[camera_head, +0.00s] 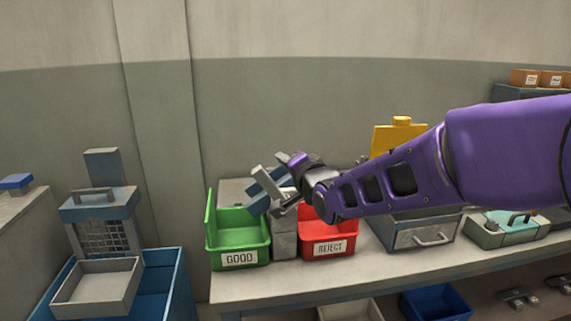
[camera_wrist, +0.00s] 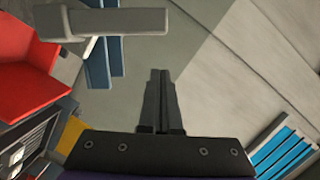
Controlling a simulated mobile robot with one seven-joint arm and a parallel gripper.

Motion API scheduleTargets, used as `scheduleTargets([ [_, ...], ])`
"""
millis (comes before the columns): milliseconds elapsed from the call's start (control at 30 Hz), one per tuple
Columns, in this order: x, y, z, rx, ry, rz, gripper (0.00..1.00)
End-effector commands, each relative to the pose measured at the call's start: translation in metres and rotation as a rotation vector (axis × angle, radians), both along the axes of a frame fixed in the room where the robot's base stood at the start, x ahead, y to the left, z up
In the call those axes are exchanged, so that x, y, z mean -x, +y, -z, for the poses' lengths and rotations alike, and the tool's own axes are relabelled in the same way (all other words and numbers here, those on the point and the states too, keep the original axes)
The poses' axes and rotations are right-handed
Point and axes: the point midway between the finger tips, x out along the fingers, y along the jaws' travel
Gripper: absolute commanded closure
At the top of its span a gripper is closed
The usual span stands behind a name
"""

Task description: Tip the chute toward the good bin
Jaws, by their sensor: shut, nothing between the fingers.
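The chute (camera_head: 263,193) is a blue channel on a grey post (camera_head: 285,240) between the two bins. In the head view it is tilted, with its low end to the left by the green GOOD bin (camera_head: 238,240). The red REJECT bin (camera_head: 328,240) stands right of the post, partly behind my arm. In the wrist view the fingers (camera_wrist: 160,80) are shut and empty. A grey bar (camera_wrist: 110,22) and blue chute parts (camera_wrist: 97,62) lie left of them, apart from the fingertips.
A grey box with a handle (camera_head: 422,236) and a pale green case (camera_head: 505,232) stand right on the bench. A yellow panel (camera_head: 398,137) rises behind my arm. A blue bin with a tray (camera_head: 100,285) is at left. Bins sit on the lower shelf.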

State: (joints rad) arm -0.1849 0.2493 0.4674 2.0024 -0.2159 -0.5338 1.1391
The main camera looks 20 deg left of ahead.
Motion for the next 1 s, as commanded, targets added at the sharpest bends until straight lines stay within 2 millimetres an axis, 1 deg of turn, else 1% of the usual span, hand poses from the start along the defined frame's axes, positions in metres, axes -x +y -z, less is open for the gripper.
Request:
scheduleTargets([
  [33,0.006,-0.006,-0.006,0.002,-0.003,0.001,1.0],
  [100,0.019,-0.02,-0.008,0.003,-0.003,0.004,1.0],
  [200,0.036,-0.035,-0.012,0.003,-0.003,0.003,1.0],
  [300,0.051,-0.048,-0.016,0.003,-0.004,0.001,1.0],
  [433,0.064,-0.06,-0.018,0.002,-0.005,0.0,1.0],
  [533,0.071,-0.065,-0.017,0.002,-0.005,-0.002,1.0],
  [667,0.074,-0.067,-0.017,0.0,-0.006,-0.001,1.0],
  [1000,0.071,-0.068,-0.018,0.0,-0.01,0.002,1.0],
])
